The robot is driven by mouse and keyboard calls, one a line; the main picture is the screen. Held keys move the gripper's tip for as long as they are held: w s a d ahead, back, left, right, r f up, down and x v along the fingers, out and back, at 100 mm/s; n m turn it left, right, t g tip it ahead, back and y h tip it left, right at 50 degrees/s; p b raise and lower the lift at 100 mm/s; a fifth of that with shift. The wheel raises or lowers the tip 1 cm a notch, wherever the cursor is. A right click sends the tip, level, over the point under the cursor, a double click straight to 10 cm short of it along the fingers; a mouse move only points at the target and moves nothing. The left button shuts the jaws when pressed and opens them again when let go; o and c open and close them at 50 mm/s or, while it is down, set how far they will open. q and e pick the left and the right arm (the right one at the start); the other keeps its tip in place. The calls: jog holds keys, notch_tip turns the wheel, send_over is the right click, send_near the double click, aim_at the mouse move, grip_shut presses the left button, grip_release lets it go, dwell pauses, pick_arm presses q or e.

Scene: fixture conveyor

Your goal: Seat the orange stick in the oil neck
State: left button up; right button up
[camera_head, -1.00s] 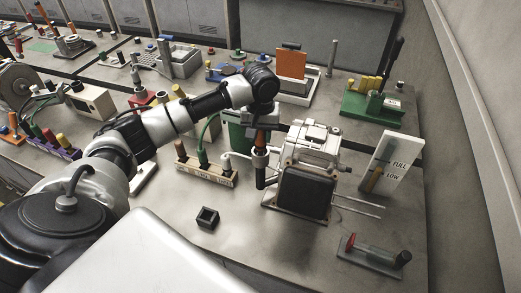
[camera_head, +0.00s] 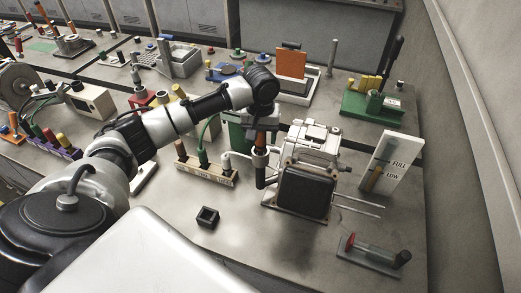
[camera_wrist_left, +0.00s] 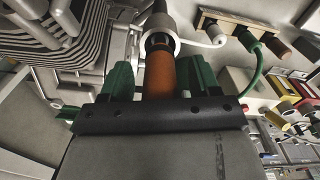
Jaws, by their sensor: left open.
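The orange stick (camera_head: 260,139) stands in the oil neck (camera_head: 260,158), a pale ring-topped tube on the left side of the small engine (camera_head: 304,190). In the left wrist view the far end of the orange stick (camera_wrist_left: 159,75) goes into the mouth of the pale neck (camera_wrist_left: 158,38); how deep it sits is hidden. My left gripper (camera_head: 261,128) is around the stick's upper part. In the wrist view its two green fingers (camera_wrist_left: 160,80) are open, with gaps between them and the stick. My right gripper is not in view.
A block with several coloured plugs (camera_head: 206,172) stands left of the engine. A white FULL/LOW gauge (camera_head: 392,163) is at the right.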

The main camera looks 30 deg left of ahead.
pick_arm(q)
jog(key=shift+r, duration=0.5)
notch_tip(320, 180, up, 9)
jog(key=b, duration=0.2)
jog(key=shift+b, duration=0.4)
jog(key=shift+r, duration=0.4)
